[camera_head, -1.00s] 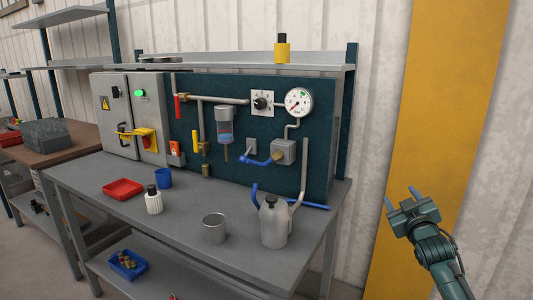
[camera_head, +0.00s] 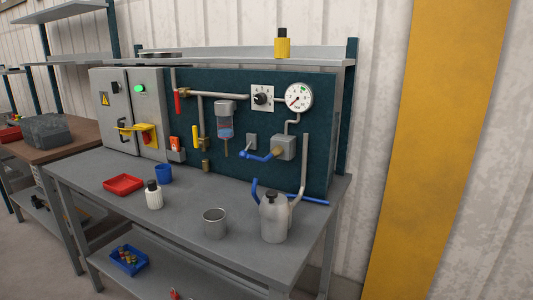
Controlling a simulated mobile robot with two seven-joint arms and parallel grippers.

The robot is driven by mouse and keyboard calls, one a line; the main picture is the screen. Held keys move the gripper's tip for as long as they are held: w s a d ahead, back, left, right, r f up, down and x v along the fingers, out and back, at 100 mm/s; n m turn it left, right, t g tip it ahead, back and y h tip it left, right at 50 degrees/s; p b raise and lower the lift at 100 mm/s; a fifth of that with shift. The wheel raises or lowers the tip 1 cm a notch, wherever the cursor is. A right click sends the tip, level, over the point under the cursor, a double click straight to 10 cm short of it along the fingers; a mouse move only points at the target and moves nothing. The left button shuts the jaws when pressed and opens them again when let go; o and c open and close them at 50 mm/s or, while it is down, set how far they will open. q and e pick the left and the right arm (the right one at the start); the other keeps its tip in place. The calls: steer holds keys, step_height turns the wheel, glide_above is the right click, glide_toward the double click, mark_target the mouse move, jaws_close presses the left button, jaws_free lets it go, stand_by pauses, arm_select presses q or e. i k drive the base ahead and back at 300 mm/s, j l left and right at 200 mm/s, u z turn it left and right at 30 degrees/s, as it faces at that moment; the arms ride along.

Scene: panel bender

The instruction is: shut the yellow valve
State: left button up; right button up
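The yellow valve has a yellow lever handle (camera_head: 195,136) on the dark panel, left of the clear-bowled filter unit. The handle points upward, roughly parallel to the vertical grey pipe (camera_head: 200,112) beside it. A brass fitting (camera_head: 204,144) sits at the handle's lower end. Nothing touches or covers the handle. Neither of my grippers is in view.
A red lever (camera_head: 177,103) and a blue lever (camera_head: 259,155) are on the same panel. On the grey bench (camera_head: 187,208) stand a red tray (camera_head: 123,184), blue cup (camera_head: 164,173), white bottle (camera_head: 153,196), metal cup (camera_head: 214,223) and oil can (camera_head: 274,219).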

mark_target(195, 142)
steer(key=j+z, duration=0.5)
steer(key=j, duration=1)
